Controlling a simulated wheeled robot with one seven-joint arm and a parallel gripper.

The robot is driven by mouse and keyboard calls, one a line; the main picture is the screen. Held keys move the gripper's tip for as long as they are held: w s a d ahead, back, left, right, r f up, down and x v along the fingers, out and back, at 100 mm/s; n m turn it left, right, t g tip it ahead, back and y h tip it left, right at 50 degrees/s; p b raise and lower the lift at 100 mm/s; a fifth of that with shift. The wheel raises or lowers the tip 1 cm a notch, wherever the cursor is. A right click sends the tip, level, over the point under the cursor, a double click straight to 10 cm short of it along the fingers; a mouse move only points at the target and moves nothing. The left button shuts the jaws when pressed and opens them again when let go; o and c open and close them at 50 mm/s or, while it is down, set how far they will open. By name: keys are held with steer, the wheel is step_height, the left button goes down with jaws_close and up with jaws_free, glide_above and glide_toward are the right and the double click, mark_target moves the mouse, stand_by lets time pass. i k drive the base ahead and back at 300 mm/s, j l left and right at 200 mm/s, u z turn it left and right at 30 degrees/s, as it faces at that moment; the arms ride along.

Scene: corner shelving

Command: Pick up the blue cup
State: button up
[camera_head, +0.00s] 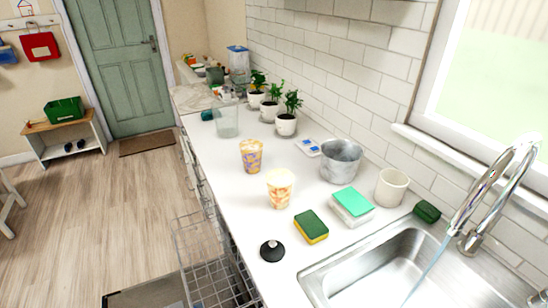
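No plainly blue cup shows in the head view. A tapered cup with a purple-blue and yellow pattern (251,161) stands upright on the white counter (222,170). A second tapered cup, cream and orange-yellow (279,194), stands upright in front of it, a little to the right. A white mug (391,190) stands near the sink by the window. My gripper is not in view.
A metal bucket (341,166), sponges (311,228) (351,212), a black knobbed disc (271,252), a clear container (227,124) and potted plants (286,126) stand on the counter. The sink (385,262) with running tap is at right; an open wire rack (208,251) juts out below.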

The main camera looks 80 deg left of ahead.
mark_target(252, 158)
steer(key=i+u, duration=0.2)
steer(key=u, duration=0.25)
steer(key=i+l+u, duration=0.15)
steer(key=u, duration=0.3)
steer(key=i+u, duration=0.1)
steer(key=u, duration=1.85)
